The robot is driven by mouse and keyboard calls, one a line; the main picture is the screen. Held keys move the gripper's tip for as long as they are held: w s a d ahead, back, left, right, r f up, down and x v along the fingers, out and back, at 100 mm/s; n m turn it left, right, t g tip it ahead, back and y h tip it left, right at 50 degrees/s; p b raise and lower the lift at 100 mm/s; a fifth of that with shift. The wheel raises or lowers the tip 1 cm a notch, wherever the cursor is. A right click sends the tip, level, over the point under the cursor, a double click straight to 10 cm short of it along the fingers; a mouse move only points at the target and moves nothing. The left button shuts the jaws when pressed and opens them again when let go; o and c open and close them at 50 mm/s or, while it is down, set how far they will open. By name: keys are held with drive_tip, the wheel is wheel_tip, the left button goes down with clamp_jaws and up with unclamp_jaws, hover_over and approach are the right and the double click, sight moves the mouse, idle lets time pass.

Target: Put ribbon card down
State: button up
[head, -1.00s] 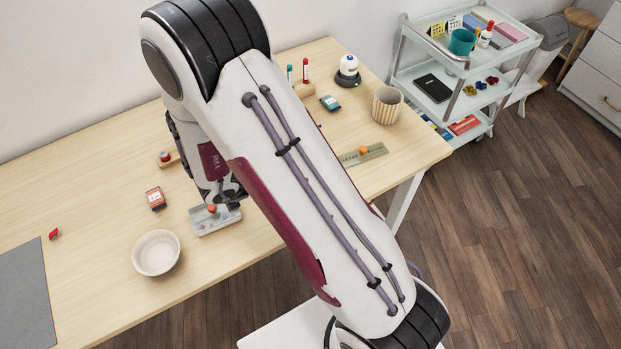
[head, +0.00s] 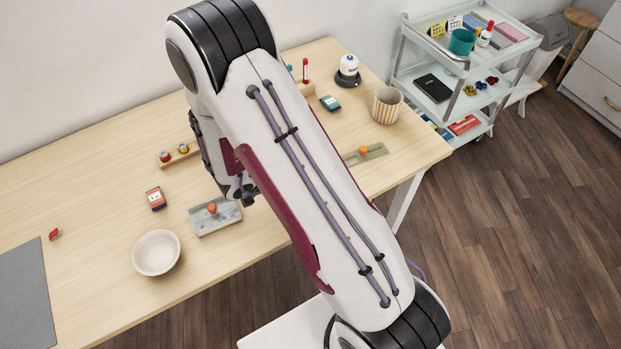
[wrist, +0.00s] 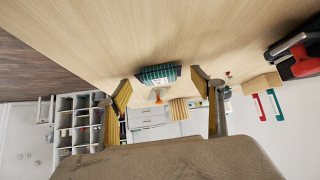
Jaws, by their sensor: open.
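My gripper (head: 245,192) is just right of the grey plate with the orange knob in the head view, partly hidden by my arm. In the wrist view its two yellow-padded fingers (wrist: 163,84) are spread apart with nothing gripped. A green piece with pale stripes, which looks like the ribbon card (wrist: 157,73), lies on the table beyond the fingertips, apart from them. I cannot make it out in the head view, where my arm covers part of the table.
The grey plate (head: 228,217), a white bowl (head: 157,253) and a red box (head: 156,199) are near my gripper. Spools (head: 166,157) stand on a wooden rail behind. A striped cup (head: 387,106) and teal box (head: 330,103) stand right. A red-and-black object (wrist: 302,64) is close in the wrist view.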

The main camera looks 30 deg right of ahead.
idle(0.4)
drive_tip(key=c, duration=1)
drive_tip(key=shift+r, duration=0.2)
wheel_tip(320, 180, up, 10)
drive_tip(key=shift+f, duration=0.2)
idle(0.7)
